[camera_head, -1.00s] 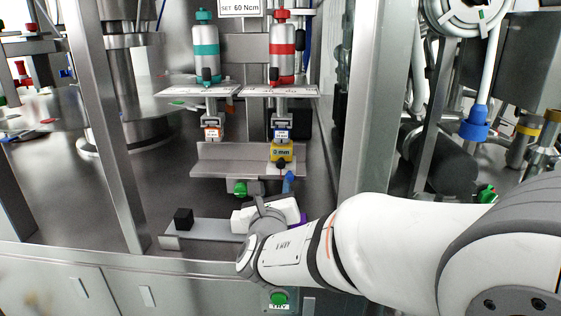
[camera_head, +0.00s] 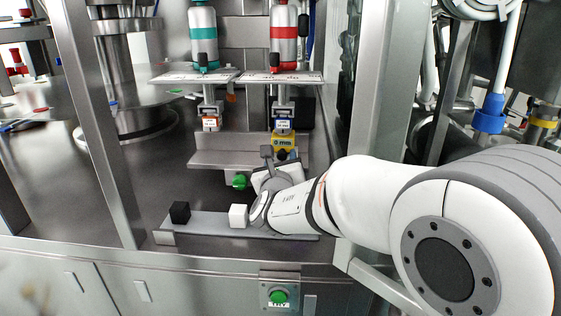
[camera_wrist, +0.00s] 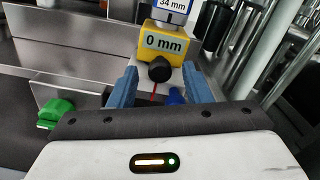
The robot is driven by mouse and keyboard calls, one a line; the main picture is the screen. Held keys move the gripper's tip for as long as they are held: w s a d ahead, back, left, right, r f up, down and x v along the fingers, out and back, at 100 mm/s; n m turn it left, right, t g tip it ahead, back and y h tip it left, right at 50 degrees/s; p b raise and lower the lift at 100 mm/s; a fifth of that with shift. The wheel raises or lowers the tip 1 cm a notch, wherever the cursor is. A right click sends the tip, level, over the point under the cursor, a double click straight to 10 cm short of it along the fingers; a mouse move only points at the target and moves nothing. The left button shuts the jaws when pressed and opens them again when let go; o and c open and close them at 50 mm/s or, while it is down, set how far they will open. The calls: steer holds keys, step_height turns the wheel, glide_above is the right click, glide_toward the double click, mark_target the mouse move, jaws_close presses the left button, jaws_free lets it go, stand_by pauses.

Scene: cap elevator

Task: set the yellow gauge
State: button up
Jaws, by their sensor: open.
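The yellow gauge (camera_head: 285,141) hangs under the red-capped bottle's station at the back. In the wrist view the yellow gauge (camera_wrist: 151,42) reads "0 mm". A black knob (camera_wrist: 160,70) sits at its lower front, with a thin red line below it. My gripper (camera_wrist: 160,74) is open, with one blue finger on each side of the knob; I cannot tell whether either touches it. A blue-bordered display (camera_wrist: 172,5) above the gauge reads "34 mm". In the head view my wrist covers the area below the gauge, and the fingers are hard to make out.
A green knob (camera_wrist: 57,112) is left of my gripper, and a blue part (camera_wrist: 176,95) lies between the fingers, below the black knob. A black cube (camera_head: 180,212) and a white cube (camera_head: 238,216) sit on the front ledge. Metal posts (camera_head: 375,100) stand to the right.

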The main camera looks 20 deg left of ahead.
steer(key=shift+c, duration=0.5)
jaws_close()
